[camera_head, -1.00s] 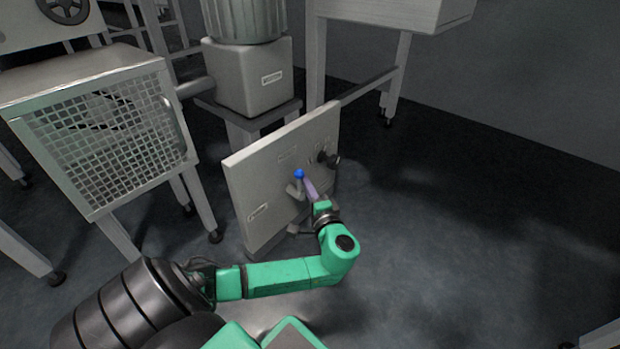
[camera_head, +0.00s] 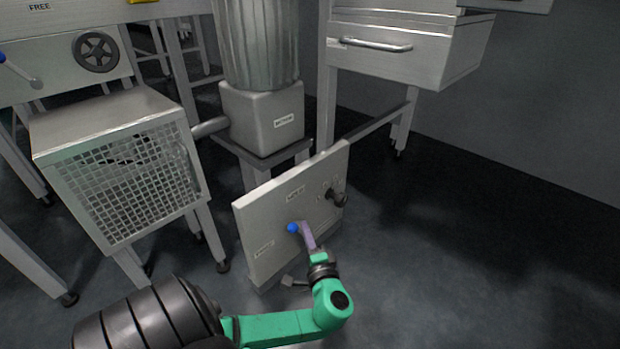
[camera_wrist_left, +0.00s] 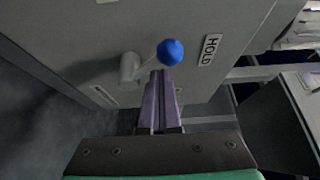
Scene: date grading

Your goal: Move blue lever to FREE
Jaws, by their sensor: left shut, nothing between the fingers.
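The blue lever has a round blue knob (camera_head: 292,228) and stands out from a pale upright panel (camera_head: 250,216). In the left wrist view its knob (camera_wrist_left: 170,52) is in front of the fingertips and its grey pivot (camera_wrist_left: 130,66) is to the left. A HOLD label (camera_wrist_left: 210,50) is above the knob on the panel; another label (camera_head: 263,249), too small to read, is at the panel's lower left. My left gripper (camera_head: 302,226) is shut and empty, its purple fingers at the knob's right side; whether they touch cannot be told. My right gripper is out of view.
A dark knob (camera_head: 336,197) sticks out at the panel's right. A mesh-front cabinet (camera_head: 120,105) stands left. Another blue-knobbed lever (camera_head: 20,70) and a FREE label (camera_head: 38,6) are on the far-left machine. A drawer unit (camera_head: 400,55) is behind. Floor at right is clear.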

